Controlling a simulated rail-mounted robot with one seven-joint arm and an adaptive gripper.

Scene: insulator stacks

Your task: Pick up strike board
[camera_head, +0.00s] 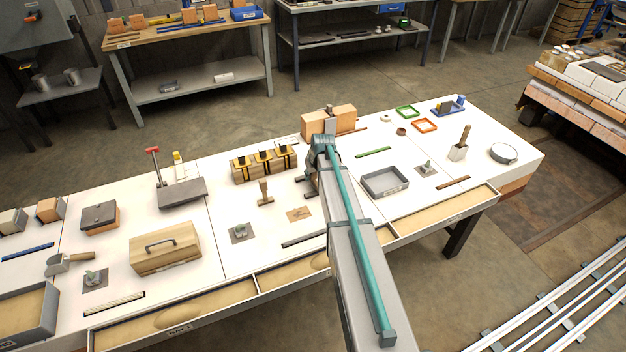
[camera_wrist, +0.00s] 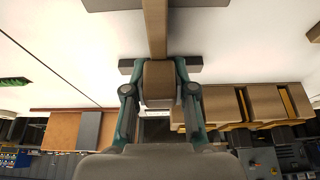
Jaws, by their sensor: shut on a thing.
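My gripper (camera_wrist: 160,68) is shut on a brown wooden piece (camera_wrist: 157,30), which I take to be the strike board. In the wrist view its thick end sits between the fingers, and a narrow bar of it runs to the top edge. In the head view my gripper (camera_head: 311,188) is low over the middle of the white table. My arm hides most of it there, and I cannot make out the held piece. Whether the piece touches the table is unclear.
Strapped wooden moulds (camera_head: 264,164) stand left of my gripper, with a small wooden mallet (camera_head: 265,193) in front of them. An orange-brown block (camera_head: 345,119) stands behind. A grey tray (camera_head: 385,182) is to the right. A dark strip (camera_head: 304,239) lies near the front edge.

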